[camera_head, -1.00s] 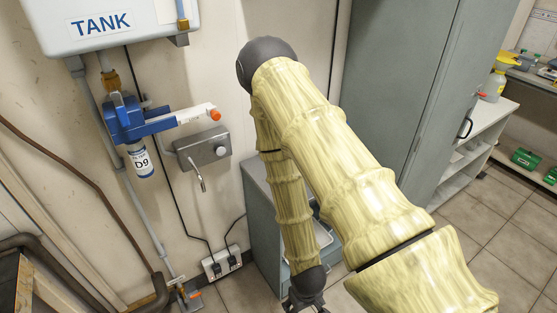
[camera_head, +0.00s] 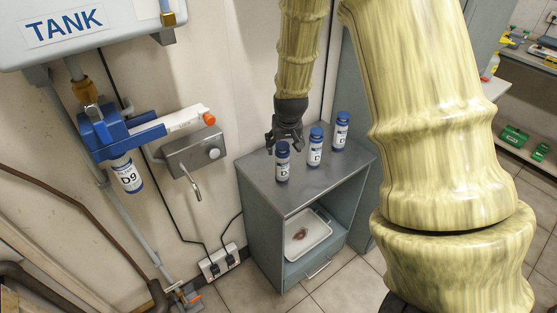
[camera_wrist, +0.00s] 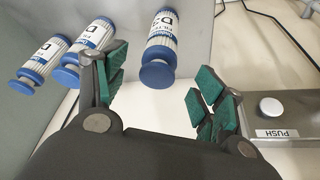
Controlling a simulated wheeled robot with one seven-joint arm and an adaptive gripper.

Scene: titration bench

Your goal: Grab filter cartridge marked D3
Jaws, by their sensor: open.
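Three white cartridges with blue caps and "D" labels stand in a row on the grey cabinet top: the left one (camera_head: 283,162), the middle one (camera_head: 315,148) and the right one (camera_head: 341,130). Their numbers are not clearly readable, so I cannot tell which is D3. My gripper (camera_head: 285,139) is open and empty, pointing down just behind and above the left cartridge. In the wrist view, one cartridge (camera_wrist: 163,45) appears between the green-padded fingers, apart from them. The other two, middle (camera_wrist: 88,48) and far left (camera_wrist: 42,62), show left of the left finger.
The cabinet (camera_head: 264,222) has an open shelf with a white tray (camera_head: 306,236). On the wall are a tank (camera_head: 90,40), a blue filter housing with a D9 cartridge (camera_head: 127,175), and a tap box with a push button (camera_head: 195,153). A tall grey cabinet stands behind my arm.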

